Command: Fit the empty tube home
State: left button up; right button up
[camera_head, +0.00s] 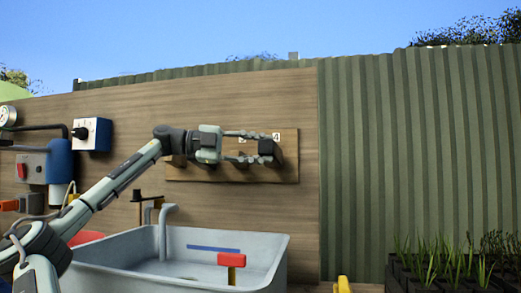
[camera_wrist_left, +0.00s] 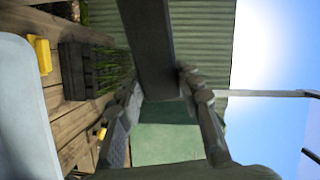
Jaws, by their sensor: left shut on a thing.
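My left gripper (camera_head: 264,147) is in front of the small wooden board on the wall, its fingers pointing right. It is shut on a dark, straight-sided piece (camera_head: 267,146), which looks like the tube. In the left wrist view the dark tube (camera_wrist_left: 150,45) runs up from between the fingertips (camera_wrist_left: 160,90). I cannot tell whether it is empty or touches the board. The wooden board (camera_head: 220,175) carries a label reading 4 (camera_head: 277,136) just behind the fingertips. Dark parts on the board are partly hidden by the gripper. My right gripper is not in view.
Below the board is a grey sink (camera_head: 125,262) with a tap (camera_head: 168,215) and a red-topped piece (camera_head: 231,259). A control box (camera_head: 91,134) and a blue-grey device (camera_head: 59,160) are on the wall at left. Plant trays (camera_head: 440,275) stand at lower right.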

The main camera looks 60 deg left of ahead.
pick_arm(q)
jog(key=shift+w+a+f+p, duration=0.2)
jog(key=shift+w+a+p, duration=0.15)
jog(key=shift+w+a, duration=0.35)
jog(key=shift+w+a+f+p, duration=0.15)
jog(key=shift+w+a+p, duration=0.25)
jog(key=shift+a, duration=0.45)
dwell(0.4)
jog(key=shift+a+f+b, duration=0.1)
jog(key=shift+b, duration=0.4)
dwell(1.5)
jog(key=o, duration=1.1)
jog(key=shift+w+a+f, duration=0.1)
jog(key=shift+c, duration=0.2)
jog(key=shift+o, duration=0.2)
jog(key=shift+d, duration=0.2)
